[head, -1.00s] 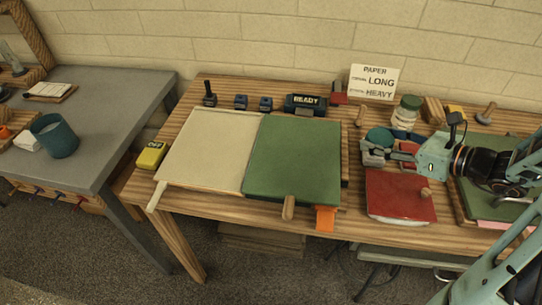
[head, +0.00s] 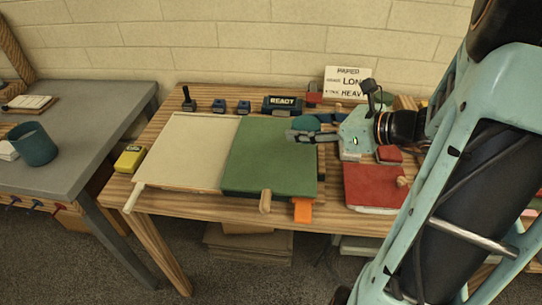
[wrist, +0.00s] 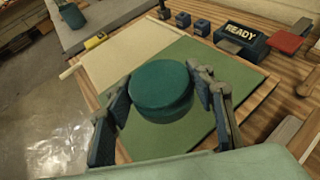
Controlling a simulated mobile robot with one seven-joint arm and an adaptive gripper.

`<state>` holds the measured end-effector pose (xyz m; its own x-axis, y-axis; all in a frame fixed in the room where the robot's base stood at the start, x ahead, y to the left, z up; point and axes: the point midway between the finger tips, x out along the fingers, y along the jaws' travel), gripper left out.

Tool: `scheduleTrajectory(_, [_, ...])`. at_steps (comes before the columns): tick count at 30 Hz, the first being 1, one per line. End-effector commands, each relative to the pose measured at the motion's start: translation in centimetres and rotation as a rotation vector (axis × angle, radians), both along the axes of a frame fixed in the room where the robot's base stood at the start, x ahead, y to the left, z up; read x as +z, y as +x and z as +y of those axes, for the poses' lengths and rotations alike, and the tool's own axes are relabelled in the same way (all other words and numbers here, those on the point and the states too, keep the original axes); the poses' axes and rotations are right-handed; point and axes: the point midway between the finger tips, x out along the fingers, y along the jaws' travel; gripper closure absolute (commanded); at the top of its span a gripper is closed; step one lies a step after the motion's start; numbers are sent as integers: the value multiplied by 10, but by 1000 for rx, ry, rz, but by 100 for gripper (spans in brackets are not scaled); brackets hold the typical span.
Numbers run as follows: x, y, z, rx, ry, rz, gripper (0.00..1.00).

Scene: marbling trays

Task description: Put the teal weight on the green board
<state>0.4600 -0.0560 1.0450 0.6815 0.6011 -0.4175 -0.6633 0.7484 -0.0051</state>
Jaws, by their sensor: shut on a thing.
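The teal weight (wrist: 162,88) is a round, stacked disc held between the two fingers of my gripper (wrist: 168,105) in the wrist view. In the head view the weight (head: 304,124) shows at the tip of my gripper (head: 303,133), over the right far part of the green board (head: 262,165). In the wrist view the green board (wrist: 190,60) lies beneath and around the weight. The weight hides part of the board, and I cannot tell whether it touches the board.
A cream board (head: 185,150) lies left of the green one. A box marked READY (head: 282,105) and small dark blocks stand behind. An orange tab (head: 303,210) and a wooden handle (head: 265,202) are at the front edge. A red board (head: 374,186) lies to the right.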

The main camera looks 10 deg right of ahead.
Motion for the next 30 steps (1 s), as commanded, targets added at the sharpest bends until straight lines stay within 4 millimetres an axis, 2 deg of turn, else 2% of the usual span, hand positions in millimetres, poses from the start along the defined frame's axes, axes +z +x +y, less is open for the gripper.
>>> scheduleTrajectory(3, [9,-14,-13,-71,2,-15,100])
scheduleTrajectory(9, [22,-30,-24,-150,19,-27,100])
scheduleTrajectory(14, [24,-32,-26,-173,27,-31,100])
scheduleTrajectory(17, [19,-21,-22,-174,29,-29,100])
scheduleTrajectory(26, [-11,41,2,-171,29,-29,100])
scheduleTrajectory(30, [-34,63,10,-174,31,-27,100])
